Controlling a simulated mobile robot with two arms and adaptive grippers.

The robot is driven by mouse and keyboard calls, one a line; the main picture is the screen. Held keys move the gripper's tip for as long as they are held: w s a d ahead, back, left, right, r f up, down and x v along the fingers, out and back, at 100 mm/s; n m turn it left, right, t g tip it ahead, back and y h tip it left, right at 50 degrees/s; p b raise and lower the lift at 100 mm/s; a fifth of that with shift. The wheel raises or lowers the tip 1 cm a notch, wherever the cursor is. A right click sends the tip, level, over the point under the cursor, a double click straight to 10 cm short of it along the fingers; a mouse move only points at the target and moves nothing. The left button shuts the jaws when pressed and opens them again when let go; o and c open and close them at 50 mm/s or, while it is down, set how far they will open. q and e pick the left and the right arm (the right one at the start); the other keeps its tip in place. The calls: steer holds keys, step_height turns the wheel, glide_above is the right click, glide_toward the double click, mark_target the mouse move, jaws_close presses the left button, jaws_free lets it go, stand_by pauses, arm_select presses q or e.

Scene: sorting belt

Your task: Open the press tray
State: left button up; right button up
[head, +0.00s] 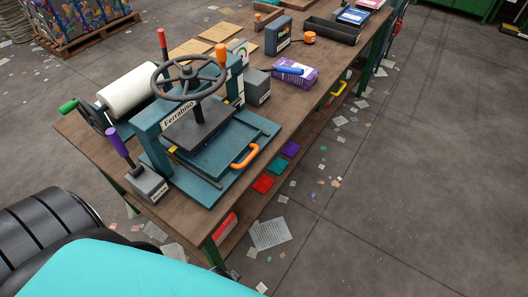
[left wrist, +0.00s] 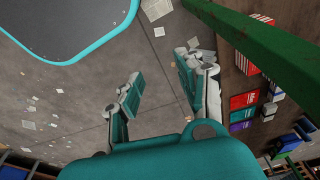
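The press (head: 190,110), dark teal with a spoked handwheel, stands on the near end of the workbench. Its teal press tray (head: 216,152) lies low under the dark pressing plate. An orange handle (head: 246,156) sticks out at the tray's right front side; no gripper touches it. My left gripper (left wrist: 160,85) shows only in the left wrist view, with its two fingers spread apart and nothing between them. It is over the floor beside the bench's green frame. Neither gripper shows in the head view, and my right gripper is in neither view.
The workbench (head: 105,155) also holds a white roll (head: 127,90), a purple-handled lever (head: 118,143) and a purple box (head: 297,74). A green beam (left wrist: 265,40) runs close right of my left gripper. Paper scraps litter the open floor to the right.

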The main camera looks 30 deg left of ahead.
arm_select(q)
steer(key=w+d+r+m+t+b, duration=0.15)
steer(key=w+r, duration=0.25)
steer(key=r, duration=1)
steer(key=w+d+r+m+p, duration=0.15)
steer(key=w+r, duration=0.25)
steer(key=r, duration=0.9)
steer(key=w+d+r+m+h+b, duration=0.1)
steer(key=w+d+r+m+h, duration=0.1)
steer(key=w+d+r+m, duration=0.55)
step_height(320, 180, up, 13)
steer(key=m+g+y, duration=0.3)
steer(key=m+y, duration=0.1)
steer(key=m, duration=2)
glide_above(252, 154)
steer(key=d, duration=0.3)
steer(key=a+f, duration=0.1)
steer(key=f, duration=0.4)
steer(key=f+p, duration=0.1)
steer(key=f, duration=0.5)
steer(key=a+f+p, duration=0.1)
steer(key=f, duration=0.5)
steer(key=shift+a+f, duration=0.1)
steer(key=shift+a, duration=0.25)
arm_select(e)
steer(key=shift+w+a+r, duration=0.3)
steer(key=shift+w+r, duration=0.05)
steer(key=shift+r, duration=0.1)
